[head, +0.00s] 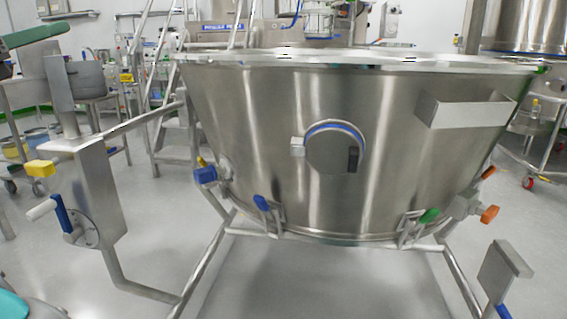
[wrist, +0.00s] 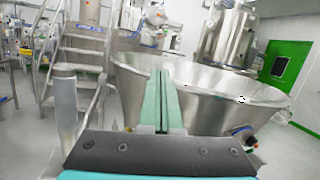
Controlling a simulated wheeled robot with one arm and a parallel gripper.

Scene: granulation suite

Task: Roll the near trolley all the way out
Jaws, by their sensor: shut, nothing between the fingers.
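The near trolley carries a large conical steel bowl (head: 270,140) on a tubular steel frame (head: 205,265). The bowl fills the middle of the head view and shows ahead in the wrist view (wrist: 215,95). My gripper (wrist: 161,76) is shut and empty in the wrist view. Its green fingers meet and overlap the bowl's near rim in the picture; I cannot tell whether they touch it. The trolley's wheels are out of view.
Steel steps (head: 172,130) stand behind the bowl at left. Another steel vessel (head: 520,25) on a wheeled frame stands at back right. A wheeled cart (head: 95,97) is at back left. Grey floor (head: 155,215) is open between the steps and the box.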

